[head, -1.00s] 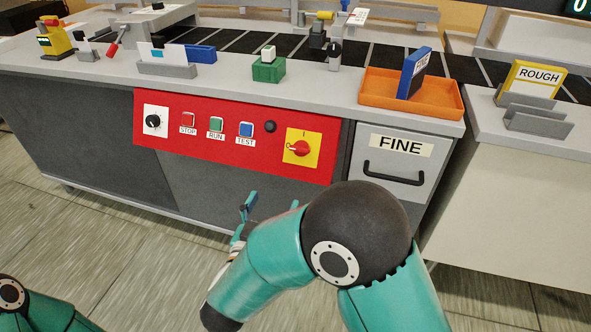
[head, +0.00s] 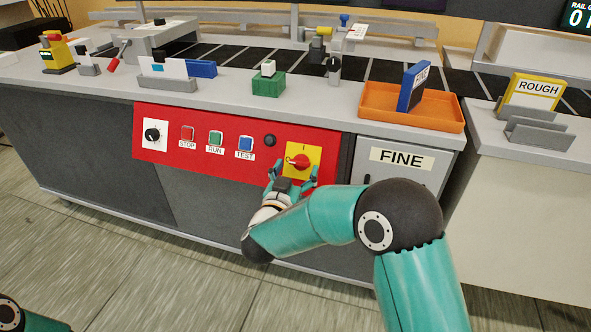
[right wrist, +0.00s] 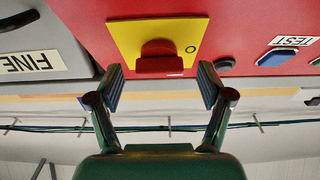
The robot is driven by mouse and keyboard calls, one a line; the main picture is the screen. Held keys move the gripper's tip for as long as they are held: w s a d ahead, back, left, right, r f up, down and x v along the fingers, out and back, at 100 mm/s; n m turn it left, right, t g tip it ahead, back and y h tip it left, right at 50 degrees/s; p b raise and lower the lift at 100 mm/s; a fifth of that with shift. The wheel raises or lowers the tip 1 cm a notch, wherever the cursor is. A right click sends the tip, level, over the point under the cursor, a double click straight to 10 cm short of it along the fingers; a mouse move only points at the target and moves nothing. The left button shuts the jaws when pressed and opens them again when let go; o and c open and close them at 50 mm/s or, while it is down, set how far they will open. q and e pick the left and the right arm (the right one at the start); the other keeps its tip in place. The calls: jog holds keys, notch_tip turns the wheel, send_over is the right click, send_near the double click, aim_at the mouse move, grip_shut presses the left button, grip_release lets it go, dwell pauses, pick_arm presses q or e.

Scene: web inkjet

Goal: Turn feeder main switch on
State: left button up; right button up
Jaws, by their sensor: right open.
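The main switch is a red rotary knob (head: 298,161) on a yellow square plate (head: 311,153), at the right end of the red control panel (head: 225,170). Its handle appears roughly level. In the right wrist view, which is upside down, the knob (right wrist: 158,56) sits ahead between the fingers, and an O mark shows beside it on the yellow plate (right wrist: 125,35). My right gripper (head: 294,173) is open just below and in front of the knob; in the wrist view the gripper (right wrist: 162,84) is empty, its fingertips apart from the knob. My left gripper is out of view.
Left of the switch are a black button (head: 269,141), a blue TEST button (head: 245,144), a green RUN button (head: 216,138) and a red STOP button (head: 187,133). A FINE drawer (head: 412,178) is to the right. An orange tray (head: 385,113) stands above.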

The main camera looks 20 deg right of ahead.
jog(key=shift+w+d, duration=0.2)
jog(key=shift+w, duration=0.15)
jog(key=shift+c, duration=0.3)
jog(key=c, duration=1.1)
